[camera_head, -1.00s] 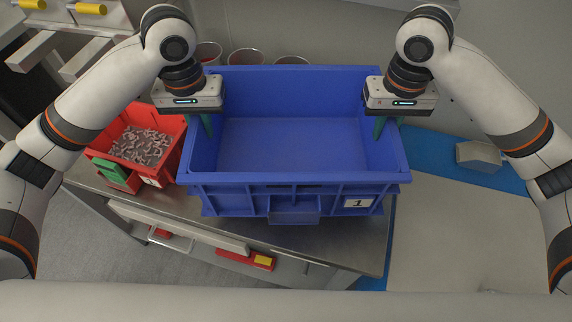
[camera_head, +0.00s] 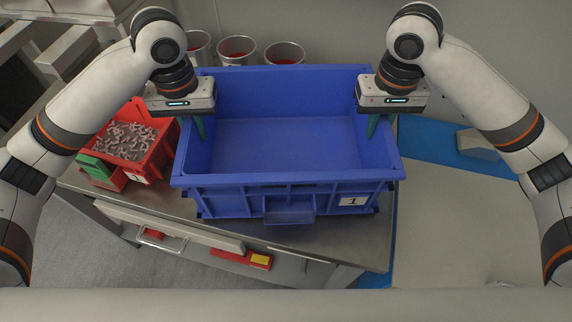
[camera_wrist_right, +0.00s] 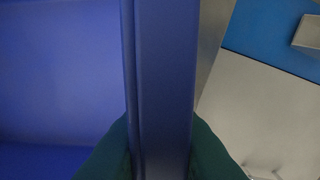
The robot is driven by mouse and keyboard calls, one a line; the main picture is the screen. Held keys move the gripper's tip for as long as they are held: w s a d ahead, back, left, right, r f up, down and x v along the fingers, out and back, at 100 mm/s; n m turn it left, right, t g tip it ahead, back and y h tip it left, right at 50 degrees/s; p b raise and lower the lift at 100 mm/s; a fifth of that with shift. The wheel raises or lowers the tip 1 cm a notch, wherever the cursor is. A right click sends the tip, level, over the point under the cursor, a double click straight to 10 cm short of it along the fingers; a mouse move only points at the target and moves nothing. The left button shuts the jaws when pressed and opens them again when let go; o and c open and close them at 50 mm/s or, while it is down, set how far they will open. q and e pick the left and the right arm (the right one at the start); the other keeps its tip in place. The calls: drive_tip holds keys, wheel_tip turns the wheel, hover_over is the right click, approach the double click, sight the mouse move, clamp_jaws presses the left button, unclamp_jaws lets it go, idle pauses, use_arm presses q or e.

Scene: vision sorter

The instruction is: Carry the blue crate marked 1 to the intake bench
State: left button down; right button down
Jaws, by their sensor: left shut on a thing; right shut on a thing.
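The blue crate marked 1 (camera_head: 285,180) is upright and empty between my two arms, over the steel bench (camera_head: 300,238). I cannot tell whether its base touches the bench top. Its label with the 1 is on the near wall, at the right. My left gripper (camera_head: 198,126) is shut on the crate's left rim. My right gripper (camera_head: 372,124) is shut on its right rim. In the right wrist view the green fingers of my right gripper (camera_wrist_right: 160,150) sit on both sides of the crate's rim (camera_wrist_right: 165,80). The crate's underside is hidden.
A red bin (camera_head: 155,158) of small grey pieces stands close to the crate's left side. Several metal cups (camera_head: 237,50) stand behind the crate. A blue strip (camera_head: 430,145), a pale surface (camera_head: 450,220) and a small grey block (camera_head: 477,143) lie to the right.

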use_arm(q)
drive_tip(key=shift+f+b, duration=0.55)
drive_tip(key=shift+f, duration=0.2)
use_arm(e)
drive_tip(key=shift+f, duration=0.7)
use_arm(q)
drive_tip(key=c, duration=1.4)
unclamp_jaws()
drive_tip(key=shift+r, duration=0.2)
use_arm(e)
drive_tip(key=c, duration=1.4)
unclamp_jaws()
drive_tip(key=shift+r, duration=0.25)
use_arm(q)
drive_tip(key=shift+o, duration=0.2)
use_arm(e)
drive_tip(key=shift+o, duration=0.2)
use_arm(q)
wheel_tip(320, 180, up, 12)
drive_tip(key=shift+f, duration=0.1)
use_arm(e)
wheel_tip(320, 180, up, 12)
use_arm(q)
drive_tip(key=shift+p, duration=0.3)
